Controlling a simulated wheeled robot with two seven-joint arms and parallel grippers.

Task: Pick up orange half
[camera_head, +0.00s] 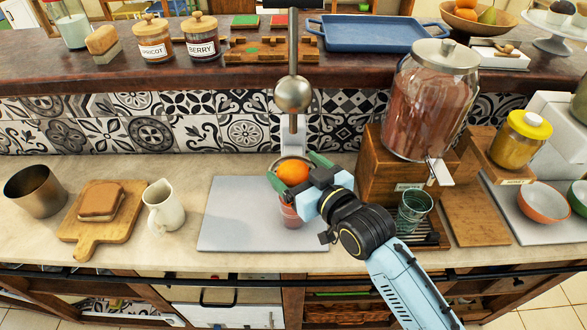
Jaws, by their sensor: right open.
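The orange half (293,171) rests at the juicer (296,98), under its hanging metal press head. My right gripper (296,176) reaches in from the lower right. Its green-tipped fingers are open, one on each side of the orange half. I cannot tell whether they touch it. A glass with reddish content (290,212) stands below, partly hidden by the gripper. My left gripper is not in view.
A grey board (235,215) lies under the juicer. A white pitcher (163,207) stands to the left. A large drink dispenser (430,100) on a wooden stand is close on the right, with an empty glass (414,210) before it. A raised shelf runs behind.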

